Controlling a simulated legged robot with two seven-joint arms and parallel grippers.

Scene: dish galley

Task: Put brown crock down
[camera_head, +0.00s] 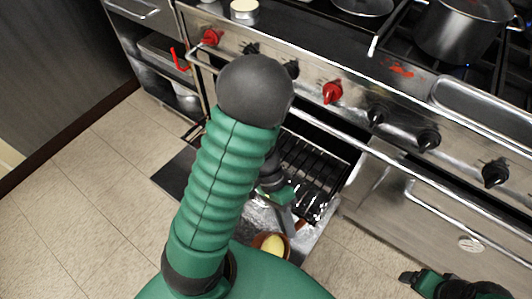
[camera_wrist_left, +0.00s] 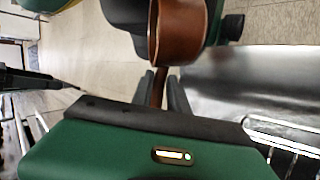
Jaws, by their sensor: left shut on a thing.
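The brown crock (camera_head: 262,240) is at the lower middle of the head view, partly hidden by my green body, with a pale yellow interior. My left gripper (camera_head: 286,222) is beside it, partly hidden behind my arm. In the left wrist view, the two dark fingers of my left gripper (camera_wrist_left: 160,88) are shut on the handle of the brown crock (camera_wrist_left: 180,38). I cannot tell whether the crock touches the metal surface below. My right gripper (camera_head: 410,278) is at the lower right, apart from the crock; its jaw opening is unclear.
The oven door (camera_head: 318,238) is open below a dark rack (camera_head: 312,165). The stove front has red and black knobs (camera_head: 333,92). A large pot (camera_head: 465,32) and a small pale-topped tin (camera_head: 244,12) stand above. Tiled floor (camera_head: 110,190) is clear at left.

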